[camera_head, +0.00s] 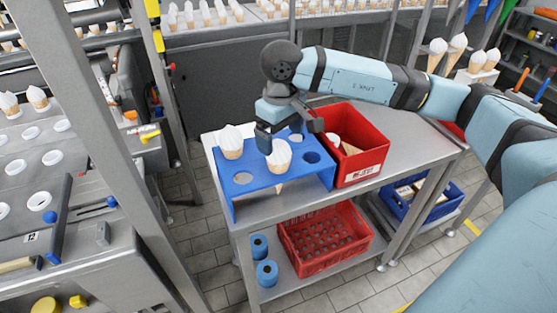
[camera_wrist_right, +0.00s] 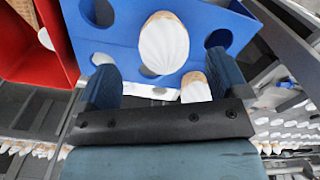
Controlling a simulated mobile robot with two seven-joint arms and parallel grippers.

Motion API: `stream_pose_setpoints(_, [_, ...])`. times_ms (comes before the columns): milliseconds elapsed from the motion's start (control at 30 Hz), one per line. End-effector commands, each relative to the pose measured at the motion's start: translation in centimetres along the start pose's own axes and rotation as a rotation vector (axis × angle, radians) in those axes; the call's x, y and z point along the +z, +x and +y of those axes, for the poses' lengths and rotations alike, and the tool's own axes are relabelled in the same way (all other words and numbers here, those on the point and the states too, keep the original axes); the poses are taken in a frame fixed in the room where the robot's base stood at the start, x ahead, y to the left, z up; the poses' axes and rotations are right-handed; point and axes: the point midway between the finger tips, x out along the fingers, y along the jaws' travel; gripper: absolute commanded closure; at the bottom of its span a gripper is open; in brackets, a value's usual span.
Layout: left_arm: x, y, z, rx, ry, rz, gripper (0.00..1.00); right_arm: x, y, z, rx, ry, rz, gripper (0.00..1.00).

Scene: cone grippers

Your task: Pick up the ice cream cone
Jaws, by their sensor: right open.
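A blue rack (camera_head: 242,184) with round holes stands on the metal table and holds two ice cream cones with white tops. One cone (camera_head: 279,157) sits in the front middle, its tip showing below the rack's top; the other cone (camera_head: 230,142) sits at the back left. My right gripper (camera_head: 279,141) is open and empty just above and behind the front cone. In the right wrist view, the front cone's white top (camera_wrist_right: 163,45) lies ahead, between the lines of the two fingers (camera_wrist_right: 161,70). The other cone (camera_wrist_right: 195,88) is partly hidden by the gripper. My left gripper is not in view.
A red bin (camera_head: 364,165) with a cone-like item inside stands right of the rack, close to my right gripper. A red crate (camera_head: 322,262) and blue rolls (camera_head: 266,272) are on the lower shelf. The table's right part (camera_head: 415,145) is bare.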

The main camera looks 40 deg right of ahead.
Motion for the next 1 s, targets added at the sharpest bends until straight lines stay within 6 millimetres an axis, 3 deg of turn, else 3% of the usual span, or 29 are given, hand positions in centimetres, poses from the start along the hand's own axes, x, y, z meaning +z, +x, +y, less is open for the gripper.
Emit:
stream_pose_setpoints(333, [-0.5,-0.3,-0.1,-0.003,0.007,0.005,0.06,-0.3,4.5,-0.4,-0.001,0.002,-0.003,0.07])
stream_pose_setpoints(567, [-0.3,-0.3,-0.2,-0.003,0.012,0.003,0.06,-0.3,4.9,-0.4,-0.001,0.001,-0.001,0.07])
stream_pose_setpoints(767, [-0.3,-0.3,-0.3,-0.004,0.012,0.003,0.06,-0.3,4.9,-0.4,-0.001,0.0,0.0,0.48])
stream_pose_setpoints(1000, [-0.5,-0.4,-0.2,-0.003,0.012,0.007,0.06,-0.3,4.9,-0.4,-0.001,0.0,0.0,0.48])
